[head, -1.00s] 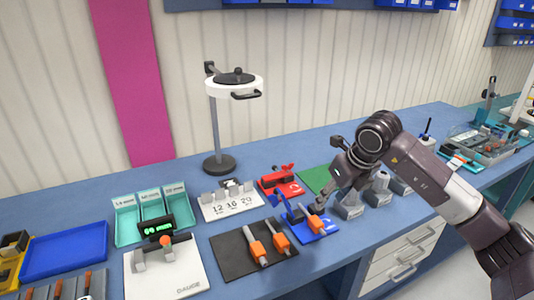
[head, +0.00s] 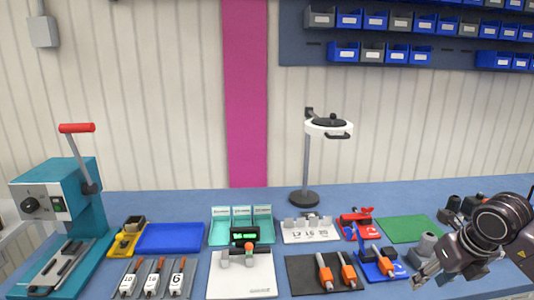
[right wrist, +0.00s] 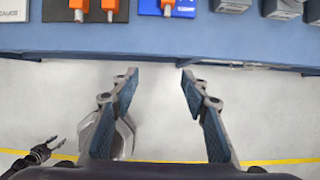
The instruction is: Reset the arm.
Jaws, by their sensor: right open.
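My right gripper (head: 421,279) is in the lower right of the head view, by the front edge of the bench, right of the blue holder (head: 370,270). In the right wrist view the right gripper (right wrist: 158,76) is open, with its two fingers wide apart and nothing between them. Pale floor shows between and below the fingers, and the bench edge runs above them. A small dark gripper, seemingly my left gripper (right wrist: 45,149), shows at the lower left of the right wrist view. It is too small to tell its opening. It does not show in the head view.
The blue bench (head: 170,196) holds a teal press (head: 62,195), a blue tray (head: 170,238), a white gauge board (head: 240,285), a black mat (head: 300,275) with orange-handled tools, a lamp (head: 328,126) and a green mat (head: 408,228). Grey blocks stand near my right arm.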

